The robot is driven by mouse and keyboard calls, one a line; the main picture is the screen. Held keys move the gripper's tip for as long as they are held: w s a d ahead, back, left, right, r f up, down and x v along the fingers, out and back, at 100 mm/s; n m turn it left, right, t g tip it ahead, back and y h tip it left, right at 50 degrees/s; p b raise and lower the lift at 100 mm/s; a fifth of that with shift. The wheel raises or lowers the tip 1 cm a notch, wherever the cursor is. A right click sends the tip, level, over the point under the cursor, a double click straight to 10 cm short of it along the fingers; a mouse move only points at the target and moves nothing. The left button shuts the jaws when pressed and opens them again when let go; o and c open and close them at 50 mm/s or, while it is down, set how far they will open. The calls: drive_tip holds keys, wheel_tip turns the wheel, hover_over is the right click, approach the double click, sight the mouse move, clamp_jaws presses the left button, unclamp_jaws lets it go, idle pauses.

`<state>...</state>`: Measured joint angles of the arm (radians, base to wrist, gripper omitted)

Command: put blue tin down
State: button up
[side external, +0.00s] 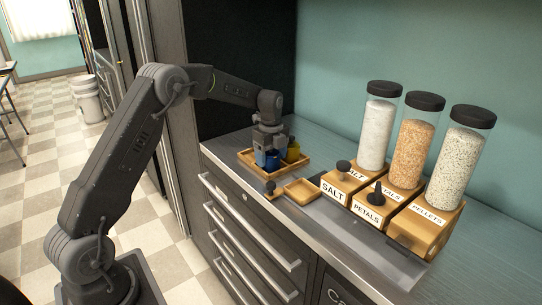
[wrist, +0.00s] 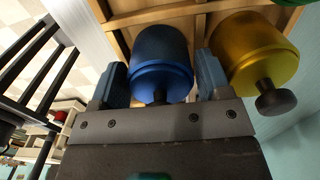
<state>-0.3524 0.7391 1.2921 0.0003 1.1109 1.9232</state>
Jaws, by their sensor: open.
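The blue tin (side external: 267,160) is in the wooden tray (side external: 301,163) on the counter, left of the yellow tin. My gripper (side external: 268,150) is above it, pointing down, with its fingers low around the tin. In the wrist view the blue tin (wrist: 161,58) sits between the two open fingers (wrist: 163,82), with a small gap visible at the left finger. Its dark knob is partly hidden by the gripper body. The yellow tin (wrist: 254,50), with a dark knob, is just beside the right finger.
The yellow tin (side external: 292,151) stands close to my gripper. A green thing (wrist: 289,2) shows at the wrist view's top edge. Salt, petals and pellets dispensers (side external: 405,155) stand to the right.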

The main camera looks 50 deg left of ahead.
wheel_tip(320, 180, up, 12)
drive_tip(key=shift+r, duration=0.1)
drive_tip(key=s+d+r+n+t, duration=0.3)
drive_tip(key=s+d+r+n, duration=0.5)
drive_tip(key=s+d, duration=0.4)
drive_tip(key=s+d+f+n+t, duration=0.1)
drive_tip(key=s+d+f+n, duration=0.1)
drive_tip(key=s, duration=0.4)
drive_tip(key=s+d+f+n, duration=0.2)
drive_tip(key=s+n, duration=0.2)
drive_tip(key=s, duration=0.3)
drive_tip(key=s+d+f+n+t, duration=0.1)
drive_tip(key=s+d+f+n, duration=0.1)
drive_tip(key=s+n, duration=0.2)
drive_tip(key=s, duration=0.2)
drive_tip(key=shift+s+d+t, duration=0.3)
drive_tip(key=shift+d, duration=0.1)
